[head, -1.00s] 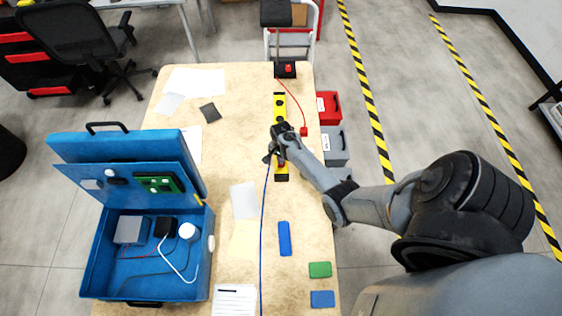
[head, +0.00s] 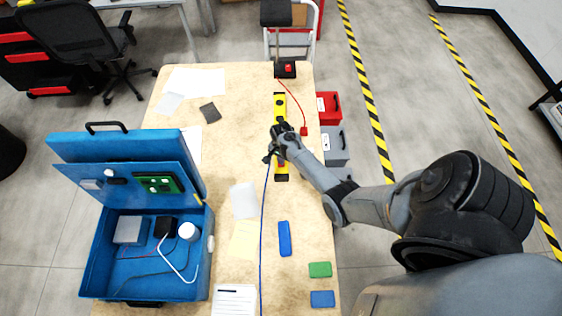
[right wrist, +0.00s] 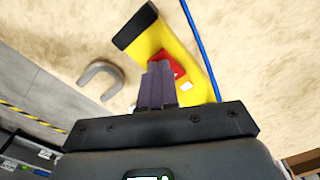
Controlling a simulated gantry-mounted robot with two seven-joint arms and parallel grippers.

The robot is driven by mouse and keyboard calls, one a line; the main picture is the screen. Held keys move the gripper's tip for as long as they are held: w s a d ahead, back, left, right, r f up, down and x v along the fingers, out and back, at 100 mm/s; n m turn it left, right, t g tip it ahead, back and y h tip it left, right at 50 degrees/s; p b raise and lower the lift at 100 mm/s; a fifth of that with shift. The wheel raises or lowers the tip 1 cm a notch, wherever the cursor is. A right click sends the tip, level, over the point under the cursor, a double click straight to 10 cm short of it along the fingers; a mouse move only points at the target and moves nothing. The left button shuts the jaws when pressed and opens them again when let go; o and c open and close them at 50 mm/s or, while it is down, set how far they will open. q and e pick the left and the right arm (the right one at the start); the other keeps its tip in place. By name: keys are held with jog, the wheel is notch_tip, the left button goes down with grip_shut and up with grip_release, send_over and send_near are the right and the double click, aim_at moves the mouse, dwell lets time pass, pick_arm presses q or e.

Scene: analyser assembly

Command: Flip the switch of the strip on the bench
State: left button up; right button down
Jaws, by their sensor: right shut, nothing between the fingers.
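The yellow power strip (head: 281,101) with black ends lies lengthwise on the bench (head: 235,95), toward its right side. My right gripper (head: 272,155) is over the strip's nearer half and hides part of it. In the right wrist view, the strip (right wrist: 178,35) shows its red switch (right wrist: 166,62). My right gripper's closed fingers (right wrist: 157,72) are in front of the switch and partly cover it. I cannot tell whether they touch it or which way it is tipped. My left gripper is not in view.
A blue cable (head: 263,215) runs along the bench from the strip. An open blue case (head: 92,258) stands at the left front. A blue block (head: 284,238) lies nearer. A grey U-shaped piece (right wrist: 84,76) lies beside the strip. Red (head: 329,107) and grey (head: 337,148) bins stand right of the bench.

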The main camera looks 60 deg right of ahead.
jog(key=shift+f+b, duration=0.5)
jog(key=shift+f, duration=0.25)
jog(key=shift+r, duration=0.1)
dwell(0.3)
jog(key=shift+r+p, duration=0.65)
jog(key=shift+p, duration=0.15)
notch_tip(320, 180, up, 6)
jog(key=p, duration=0.6)
jog(key=shift+f, duration=0.2)
